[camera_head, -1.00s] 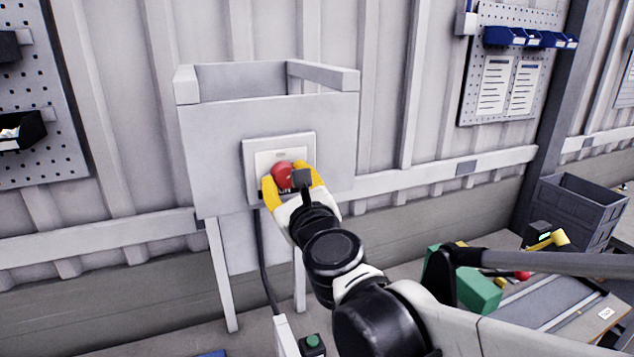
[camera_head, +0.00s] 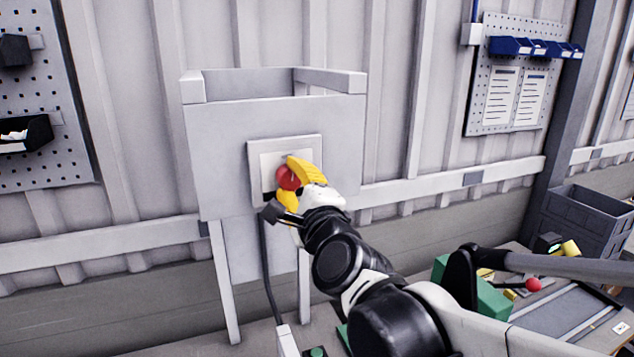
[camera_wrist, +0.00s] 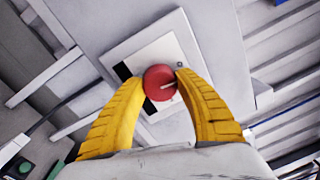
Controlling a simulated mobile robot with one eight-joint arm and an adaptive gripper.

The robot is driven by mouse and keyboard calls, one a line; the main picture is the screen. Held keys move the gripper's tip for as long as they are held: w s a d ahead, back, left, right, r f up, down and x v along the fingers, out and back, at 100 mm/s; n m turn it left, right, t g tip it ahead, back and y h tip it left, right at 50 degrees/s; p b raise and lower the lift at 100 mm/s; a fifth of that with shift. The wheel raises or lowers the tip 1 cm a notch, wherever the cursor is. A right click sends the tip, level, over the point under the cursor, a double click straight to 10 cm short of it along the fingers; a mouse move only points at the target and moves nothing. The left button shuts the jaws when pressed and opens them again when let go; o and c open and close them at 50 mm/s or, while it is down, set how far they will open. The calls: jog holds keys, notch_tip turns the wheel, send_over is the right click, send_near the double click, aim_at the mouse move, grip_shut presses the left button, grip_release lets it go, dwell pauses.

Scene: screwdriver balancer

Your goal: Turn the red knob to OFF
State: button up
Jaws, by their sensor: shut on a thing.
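The red knob (camera_head: 289,178) is round and sits on a pale panel plate (camera_head: 256,160) on the front of a grey box stand. My gripper (camera_head: 288,180) has yellow fingers and is shut on the knob, one finger above and one below it. In the wrist view, the knob (camera_wrist: 160,82) lies between the two yellow fingertips (camera_wrist: 161,80), with a light pointer line on its face. A black strip (camera_wrist: 123,71) shows on the plate. The ON and OFF lettering cannot be read in either view now.
The grey box stand (camera_head: 215,130) is against a ribbed wall. A black cable (camera_head: 266,260) hangs below the panel. A workbench with a green block (camera_head: 490,304) and a grey crate (camera_head: 590,220) are at the right. Pegboards hang on both sides.

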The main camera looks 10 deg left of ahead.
jog(key=shift+n, duration=0.6)
jog(key=o, duration=1.2)
jog(key=v, duration=1.2)
jog(key=shift+w+f, duration=0.1)
